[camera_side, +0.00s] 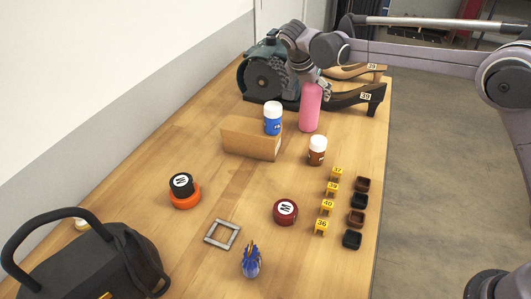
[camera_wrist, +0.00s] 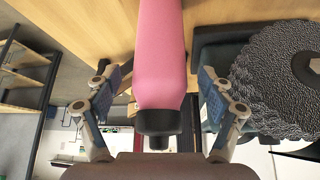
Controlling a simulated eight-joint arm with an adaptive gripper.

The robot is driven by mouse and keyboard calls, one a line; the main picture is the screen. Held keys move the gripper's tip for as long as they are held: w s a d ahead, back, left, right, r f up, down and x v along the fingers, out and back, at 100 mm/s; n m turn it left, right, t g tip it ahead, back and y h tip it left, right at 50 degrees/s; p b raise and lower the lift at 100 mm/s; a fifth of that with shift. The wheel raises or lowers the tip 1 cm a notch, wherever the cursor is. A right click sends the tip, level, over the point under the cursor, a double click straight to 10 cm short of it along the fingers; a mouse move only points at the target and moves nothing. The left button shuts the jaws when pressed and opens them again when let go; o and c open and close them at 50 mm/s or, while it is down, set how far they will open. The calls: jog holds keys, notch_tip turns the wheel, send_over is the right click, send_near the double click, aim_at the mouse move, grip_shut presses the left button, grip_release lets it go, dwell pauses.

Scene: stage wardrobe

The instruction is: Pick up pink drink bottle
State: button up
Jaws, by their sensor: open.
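The pink drink bottle (camera_side: 310,109) stands upright on the wooden table in the side view, near the back and in front of the dark shoe forms. Its upper part is hidden behind my gripper (camera_side: 309,78). In the wrist view the pink bottle (camera_wrist: 160,60) fills the middle, its black cap (camera_wrist: 157,124) pointing toward the wrist. My gripper (camera_wrist: 158,95) is open, with one finger on each side of the bottle. A gap shows between each finger and the bottle.
A dark machine with a round wheel (camera_side: 264,80) stands close behind the bottle. A shoe form tagged 39 (camera_side: 345,99) lies at its right. A cardboard box (camera_side: 250,140), a blue jar (camera_side: 272,119) and a brown jar (camera_side: 317,152) stand nearer.

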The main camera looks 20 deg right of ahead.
jog(key=shift+x, duration=1.25)
jog(key=shift+r, duration=0.1)
grip_shut()
